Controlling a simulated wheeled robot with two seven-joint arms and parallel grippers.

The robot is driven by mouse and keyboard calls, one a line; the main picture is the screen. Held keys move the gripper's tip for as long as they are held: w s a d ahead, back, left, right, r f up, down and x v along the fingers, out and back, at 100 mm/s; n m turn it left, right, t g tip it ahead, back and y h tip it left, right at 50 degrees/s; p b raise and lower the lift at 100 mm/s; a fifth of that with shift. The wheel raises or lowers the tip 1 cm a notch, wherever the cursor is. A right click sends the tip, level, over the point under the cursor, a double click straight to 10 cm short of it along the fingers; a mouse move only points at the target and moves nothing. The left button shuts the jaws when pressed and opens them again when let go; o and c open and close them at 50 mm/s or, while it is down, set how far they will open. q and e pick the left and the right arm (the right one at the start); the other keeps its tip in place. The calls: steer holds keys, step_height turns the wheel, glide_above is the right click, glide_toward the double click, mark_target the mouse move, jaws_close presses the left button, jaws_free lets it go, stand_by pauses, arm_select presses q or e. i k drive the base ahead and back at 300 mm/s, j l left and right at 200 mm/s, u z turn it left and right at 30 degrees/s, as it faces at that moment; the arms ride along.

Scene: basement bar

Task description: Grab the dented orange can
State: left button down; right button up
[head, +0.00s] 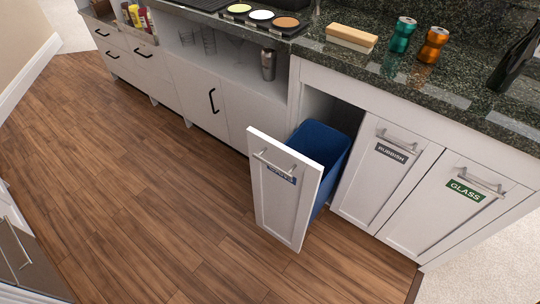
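The orange can (433,45) stands upright on the dark granite counter (463,82). Its side looks pinched in around the middle, and its top is silver. A teal can (402,35) of similar shape stands just to its left, apart from it. Neither of my grippers shows in the head view, and nothing is touching the orange can.
A wooden-topped block (351,38) lies left of the cans. RUBBISH and GLASS doors are shut. The left floor is clear.

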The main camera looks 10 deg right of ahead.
mark_target(436, 38)
steer(key=z, duration=1.4)
